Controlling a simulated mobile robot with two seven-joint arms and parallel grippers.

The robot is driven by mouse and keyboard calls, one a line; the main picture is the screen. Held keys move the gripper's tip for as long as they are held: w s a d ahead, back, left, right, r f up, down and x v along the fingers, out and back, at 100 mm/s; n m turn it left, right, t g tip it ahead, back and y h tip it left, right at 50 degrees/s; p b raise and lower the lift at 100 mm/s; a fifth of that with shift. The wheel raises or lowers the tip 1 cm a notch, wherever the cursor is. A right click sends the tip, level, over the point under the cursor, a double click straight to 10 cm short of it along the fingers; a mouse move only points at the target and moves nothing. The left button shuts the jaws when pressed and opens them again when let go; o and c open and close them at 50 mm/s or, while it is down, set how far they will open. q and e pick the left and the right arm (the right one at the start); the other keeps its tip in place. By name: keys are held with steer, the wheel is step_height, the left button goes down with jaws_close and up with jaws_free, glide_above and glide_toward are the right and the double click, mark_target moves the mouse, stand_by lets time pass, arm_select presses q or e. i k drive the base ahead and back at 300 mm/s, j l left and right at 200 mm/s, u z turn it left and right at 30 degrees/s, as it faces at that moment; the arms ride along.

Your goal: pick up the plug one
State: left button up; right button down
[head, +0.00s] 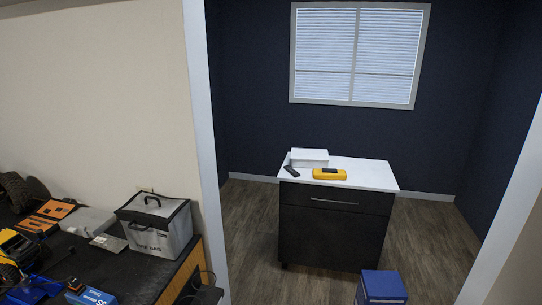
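I cannot clearly pick out a plug. A dark cable (207,274) hangs by the right end of the black-topped workbench (145,272). A small black block (208,296) sits low beside it, and I cannot tell whether it is a plug or an adapter. Neither of my grippers is in view.
The workbench holds a grey bag (158,230), a blue box (90,296), orange parts (52,210) and a yellow vehicle (12,248). Through the doorway stands a dark cabinet (335,225) with a yellow device (329,174) on top. A blue box (383,286) stands in front.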

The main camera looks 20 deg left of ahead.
mark_target(75, 285)
steer(key=i+l+u, duration=0.15)
steer(key=u, duration=0.3)
steer(key=i+l+u, duration=0.25)
steer(key=u, duration=0.15)
steer(key=i+l+u, duration=0.15)
steer(key=u, duration=0.3)
steer(key=k+l, duration=0.05)
steer(key=l, duration=0.05)
